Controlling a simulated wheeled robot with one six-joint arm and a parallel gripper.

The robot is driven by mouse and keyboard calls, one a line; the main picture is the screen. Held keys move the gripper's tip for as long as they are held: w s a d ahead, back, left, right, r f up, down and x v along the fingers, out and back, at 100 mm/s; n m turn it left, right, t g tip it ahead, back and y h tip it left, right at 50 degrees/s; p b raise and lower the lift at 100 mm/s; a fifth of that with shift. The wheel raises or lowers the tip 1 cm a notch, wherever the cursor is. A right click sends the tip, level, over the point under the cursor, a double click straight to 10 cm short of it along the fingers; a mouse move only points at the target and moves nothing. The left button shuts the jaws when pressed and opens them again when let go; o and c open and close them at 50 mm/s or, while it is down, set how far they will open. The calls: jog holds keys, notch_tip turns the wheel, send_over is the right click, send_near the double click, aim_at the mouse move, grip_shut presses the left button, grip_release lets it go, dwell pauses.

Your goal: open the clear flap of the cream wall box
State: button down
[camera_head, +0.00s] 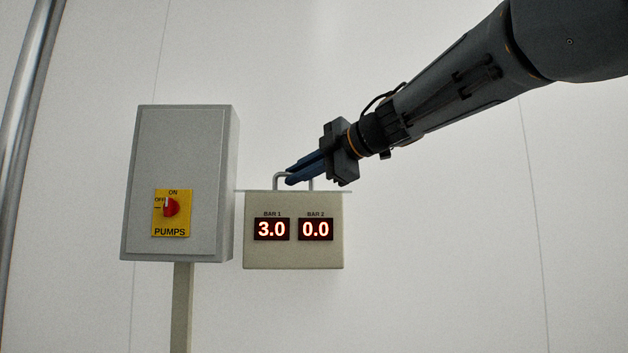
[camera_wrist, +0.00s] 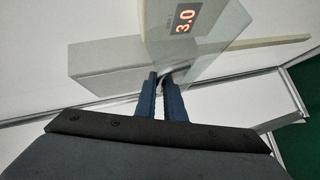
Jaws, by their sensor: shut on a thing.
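The cream wall box (camera_head: 294,256) hangs on the white wall, with red displays reading 3.0 under BAR 1 and 0.0 under BAR 2. Its clear flap (camera_head: 255,191) shows nearly edge-on as a thin line along the box top, swung up off the front. A grey bar handle (camera_head: 277,178) stands up from the flap. My gripper (camera_head: 290,180) is shut on this handle, coming from the upper right. In the wrist view the blue fingers (camera_wrist: 160,80) are close together at the handle, which they largely hide. The 3.0 display (camera_wrist: 185,21) shows beyond them.
A grey pump box (camera_head: 178,150) with a red knob (camera_head: 170,207) on a yellow plate stands close left of the cream box, on a post (camera_head: 181,310). A metal pole (camera_head: 25,130) is at far left. The wall to the right is bare.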

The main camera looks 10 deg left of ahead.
jog(key=shift+r, duration=0.25)
dwell(0.3)
jog(key=c, duration=1.8)
grip_release()
jog(key=shift+w+a, duration=0.1)
jog(key=shift+c, duration=0.2)
jog(key=b+v, duration=0.3)
jog(key=v, duration=0.5)
jog(key=shift+a, duration=0.1)
